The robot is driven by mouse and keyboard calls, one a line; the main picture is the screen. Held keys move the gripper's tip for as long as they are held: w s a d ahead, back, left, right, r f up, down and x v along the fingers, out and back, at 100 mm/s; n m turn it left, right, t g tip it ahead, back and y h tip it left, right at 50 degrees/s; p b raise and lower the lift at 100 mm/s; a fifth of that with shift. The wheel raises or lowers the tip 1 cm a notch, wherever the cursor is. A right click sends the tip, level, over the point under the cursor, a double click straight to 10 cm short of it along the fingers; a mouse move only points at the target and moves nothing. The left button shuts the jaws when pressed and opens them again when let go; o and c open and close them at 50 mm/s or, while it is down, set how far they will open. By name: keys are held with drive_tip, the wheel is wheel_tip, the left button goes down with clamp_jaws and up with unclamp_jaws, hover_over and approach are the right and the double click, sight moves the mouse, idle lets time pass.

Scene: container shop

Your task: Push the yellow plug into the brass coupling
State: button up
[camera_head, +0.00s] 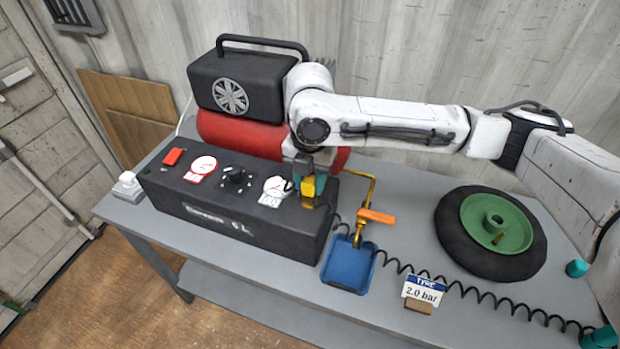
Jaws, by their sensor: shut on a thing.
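My gripper (308,184) is at the right end of the black control box, its fingers pointing down. It is shut on the yellow plug (308,188), which shows as a small yellow block between the teal fingertips. A brass pipe (372,190) rises just right of the gripper and carries an orange lever (376,216). Its brass lower end (357,239), which looks like the coupling, hangs over a blue tray (346,272). The plug is up and left of that end, apart from it. The plug's tip is too small to make out.
The black control box (235,205) has gauges, a knob and a red switch. A red tank (240,132) and black motor housing stand behind. A black coiled hose (450,287) crosses the bench. A tyre (490,233) and a "2.0 bar" sign (423,291) are at right.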

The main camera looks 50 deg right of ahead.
drive_tip(key=shift+f, duration=0.25)
drive_tip(key=o, duration=1.1)
drive_tip(key=shift+r, duration=0.1)
wheel_tip(320, 180, up, 11)
drive_tip(key=shift+f+b, duration=0.2)
drive_tip(key=shift+b, duration=0.3)
